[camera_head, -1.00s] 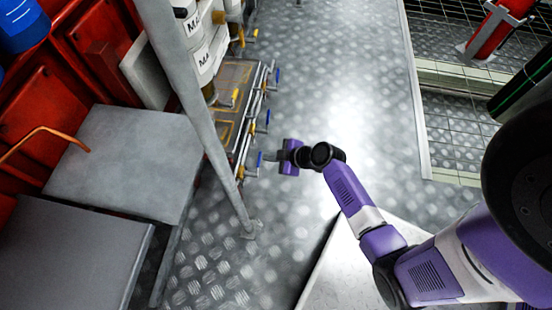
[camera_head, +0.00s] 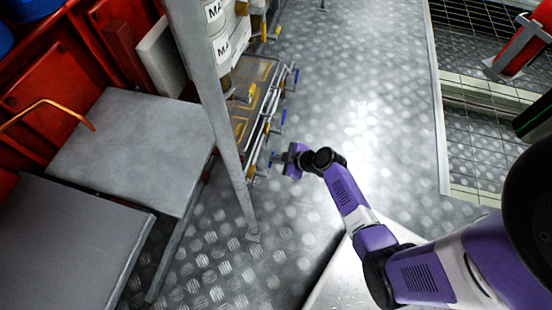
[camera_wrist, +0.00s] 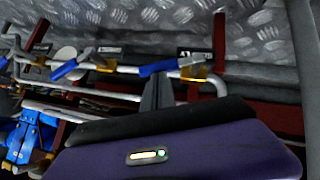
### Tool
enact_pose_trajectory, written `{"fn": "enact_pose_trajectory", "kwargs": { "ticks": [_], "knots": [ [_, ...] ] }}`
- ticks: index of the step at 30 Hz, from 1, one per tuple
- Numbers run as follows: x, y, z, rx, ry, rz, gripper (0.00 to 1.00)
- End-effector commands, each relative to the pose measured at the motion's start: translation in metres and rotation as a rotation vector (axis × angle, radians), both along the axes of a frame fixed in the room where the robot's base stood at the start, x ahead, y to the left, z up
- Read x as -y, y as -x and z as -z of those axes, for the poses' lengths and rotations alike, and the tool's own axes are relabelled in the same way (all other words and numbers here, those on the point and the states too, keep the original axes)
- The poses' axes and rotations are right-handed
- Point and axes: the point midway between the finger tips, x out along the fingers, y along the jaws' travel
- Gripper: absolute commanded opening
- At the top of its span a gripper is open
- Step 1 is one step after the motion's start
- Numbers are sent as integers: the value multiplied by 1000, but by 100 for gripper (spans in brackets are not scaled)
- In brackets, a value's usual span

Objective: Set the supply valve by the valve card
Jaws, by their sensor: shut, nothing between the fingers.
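In the head view, a pipe rack with valves (camera_head: 262,125) runs along the left side of the walkway, with several blue and yellow levers. My gripper (camera_head: 278,159) is at the near end of this rack. In the wrist view, my gripper (camera_wrist: 160,80) is shut and empty, its fingers right by a blue lever (camera_wrist: 158,67) on a pale pipe; I cannot tell if they touch. A second blue lever (camera_wrist: 70,67) sits to the left. Small dark tags (camera_wrist: 195,53) are behind the pipe, too small to read. I cannot make out which is the supply valve, nor a valve card.
A grey post (camera_head: 215,120) stands just left of the rack. Grey-topped benches (camera_head: 130,140) and red cabinets (camera_head: 60,75) fill the left. The patterned metal floor (camera_head: 365,90) is clear in the middle. A red cylinder (camera_head: 525,50) stands at the upper right.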

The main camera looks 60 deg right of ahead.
Motion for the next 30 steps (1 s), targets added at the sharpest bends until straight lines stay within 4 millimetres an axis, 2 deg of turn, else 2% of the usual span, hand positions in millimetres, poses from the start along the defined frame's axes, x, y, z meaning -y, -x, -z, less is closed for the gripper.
{"fn": "enact_pose_trajectory", "kwargs": {
  "ticks": [11, 30],
  "knots": [
    [13, -6, 20, -81, -226, 0, 0],
    [14, -8, 15, -82, -228, 0, 0]
  ]
}}
